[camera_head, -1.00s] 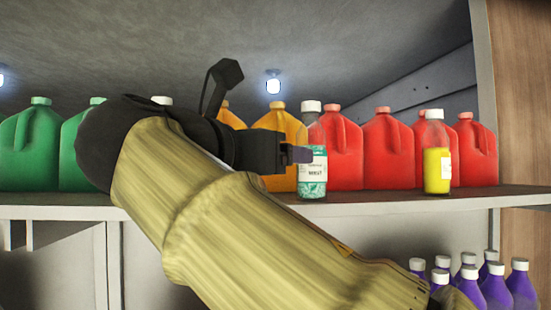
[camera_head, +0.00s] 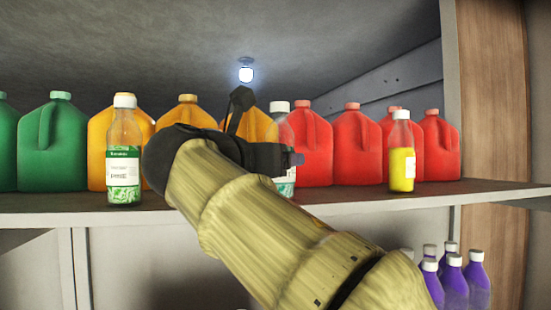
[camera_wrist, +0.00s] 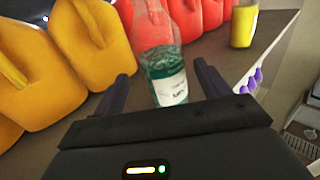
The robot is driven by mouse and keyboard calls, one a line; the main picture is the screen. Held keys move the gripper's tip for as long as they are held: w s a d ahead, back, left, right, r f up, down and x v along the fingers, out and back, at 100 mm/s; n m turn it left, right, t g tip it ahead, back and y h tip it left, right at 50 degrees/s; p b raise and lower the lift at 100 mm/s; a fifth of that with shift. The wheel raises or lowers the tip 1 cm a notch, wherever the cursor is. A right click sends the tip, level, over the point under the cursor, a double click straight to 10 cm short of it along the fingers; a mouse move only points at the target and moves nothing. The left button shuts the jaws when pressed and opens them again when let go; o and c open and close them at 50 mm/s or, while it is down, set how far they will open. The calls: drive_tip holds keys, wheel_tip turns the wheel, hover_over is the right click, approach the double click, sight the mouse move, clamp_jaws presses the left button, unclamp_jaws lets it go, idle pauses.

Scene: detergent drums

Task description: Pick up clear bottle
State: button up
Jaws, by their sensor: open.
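A clear bottle with a white cap, a white and green label and green contents (camera_head: 286,128) stands upright on the shelf, partly hidden behind my gripper (camera_head: 296,159) in the head view. In the wrist view the same bottle (camera_wrist: 160,50) stands just ahead of my gripper (camera_wrist: 163,82), in line with the gap between the two dark fingers. The fingers are apart and hold nothing. A similar clear bottle with a green label (camera_head: 123,155) stands farther left on the shelf, left of my arm.
Green jugs (camera_head: 60,145), orange jugs (camera_wrist: 75,50) and red jugs (camera_head: 357,145) line the back of the shelf (camera_head: 350,204). A bottle with yellow contents (camera_head: 402,155) stands to the right. Purple bottles (camera_head: 453,285) stand below. Shelf between the two right bottles is clear.

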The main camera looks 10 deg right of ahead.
drive_tip(key=p+x, duration=0.2)
drive_tip(key=x, duration=0.2)
drive_tip(key=shift+d+r+p, duration=0.25)
drive_tip(key=shift+r+p, duration=0.15)
drive_tip(key=shift+w+d+f, duration=0.2)
drive_tip(key=shift+w, duration=0.1)
drive_tip(key=shift+a, duration=0.1)
drive_tip(key=shift+s, duration=0.1)
drive_tip(key=c, duration=1.3)
